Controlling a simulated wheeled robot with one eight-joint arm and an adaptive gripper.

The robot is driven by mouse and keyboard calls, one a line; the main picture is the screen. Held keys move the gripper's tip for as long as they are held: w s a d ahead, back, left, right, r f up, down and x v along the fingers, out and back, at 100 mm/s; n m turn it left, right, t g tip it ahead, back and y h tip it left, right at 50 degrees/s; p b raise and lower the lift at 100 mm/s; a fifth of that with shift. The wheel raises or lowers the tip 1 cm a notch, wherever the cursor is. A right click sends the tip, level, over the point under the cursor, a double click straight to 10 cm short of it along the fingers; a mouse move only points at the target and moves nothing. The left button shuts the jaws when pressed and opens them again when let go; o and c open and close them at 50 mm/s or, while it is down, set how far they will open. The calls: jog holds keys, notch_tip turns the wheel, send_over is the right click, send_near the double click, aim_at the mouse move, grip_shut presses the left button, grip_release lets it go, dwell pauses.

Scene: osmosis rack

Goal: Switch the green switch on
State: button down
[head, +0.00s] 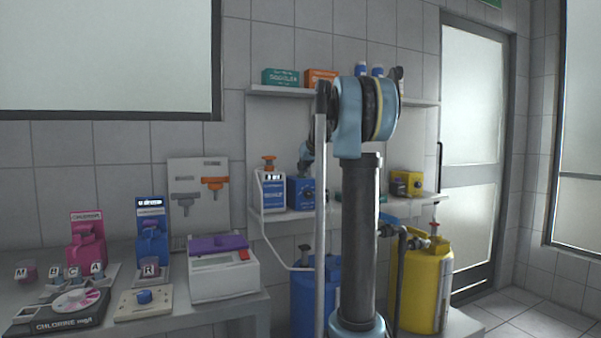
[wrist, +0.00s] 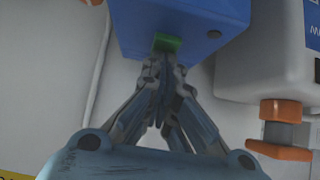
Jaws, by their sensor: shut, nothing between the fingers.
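The green switch (wrist: 167,43) is a small green block on the edge of a blue box (wrist: 180,20) in the wrist view. My gripper (wrist: 163,68) is shut and empty. Its fingertips are right by the green switch and overlap its lower edge in the picture. I cannot tell whether they touch it. In the head view the blue box (head: 297,194) stands on the lower wall shelf. My gripper (head: 306,157) is just above it, partly hidden by my arm. I cannot make out the green switch in the head view.
A white unit (head: 272,191) with an orange valve (head: 268,163) stands close beside the blue box. A yellow box (head: 406,183) is further right on the shelf (head: 285,214). Blue and yellow drums (head: 425,280) stand below. A bench with several devices is at left.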

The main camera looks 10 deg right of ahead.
aim_at(303, 177)
dwell(0.3)
jog(key=shift+r, duration=0.3)
jog(key=r, duration=0.2)
jog(key=s+r, duration=0.1)
jog(key=shift+d+r, duration=0.2)
jog(key=shift+r, duration=0.15)
jog(key=v, duration=0.9)
jog(key=shift+s+f, duration=0.2)
jog(key=shift+s, duration=0.15)
jog(key=shift+w+a+r+t, duration=0.1)
jog(key=shift+w+r+t, duration=0.25)
jog(key=shift+w, duration=0.25)
jog(key=shift+f, duration=0.1)
